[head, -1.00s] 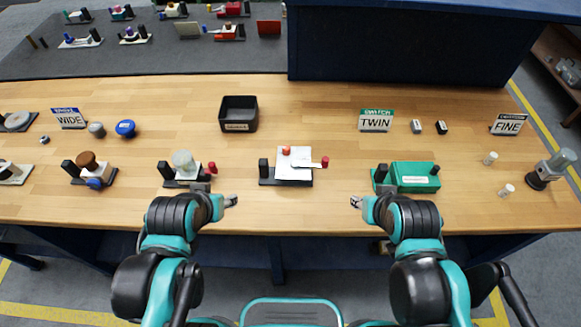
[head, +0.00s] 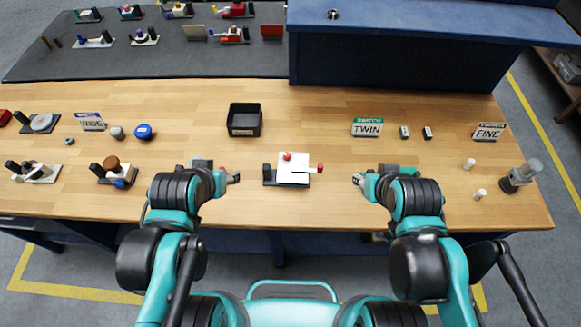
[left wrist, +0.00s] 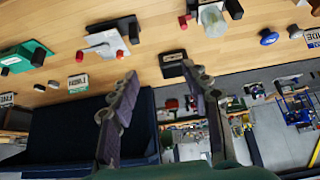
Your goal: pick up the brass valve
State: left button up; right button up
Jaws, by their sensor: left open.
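No thing in view shows clearly as a brass valve. The nearest in colour is a fixture with a round brown knob (head: 111,163) on a dark base, at the left of the bench in the head view. My left gripper (head: 233,178) is to the right of it, open and empty near the bench's front. Its two spread fingers also show in the left wrist view (left wrist: 160,75), with nothing between them. My right gripper (head: 357,180) is right of the centre fixture; its jaws are too small to judge. My left arm mostly hides another fixture.
A fixture with a white plate (head: 294,166) stands between my grippers. A black tray (head: 244,133) is behind it. TWIN (head: 367,128), WIDE (head: 92,121) and FINE (head: 489,131) signs stand along the bench. A grey cylinder device (head: 521,175) stands far right. Bench space around the tray is clear.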

pick_arm(q)
jog(key=c, duration=0.4)
jog(key=g, duration=0.7)
send_over(266, 166)
notch_tip(266, 166, down, 13)
jog(key=shift+c, duration=0.2)
notch_tip(266, 166, down, 12)
jog(key=shift+f, duration=0.2)
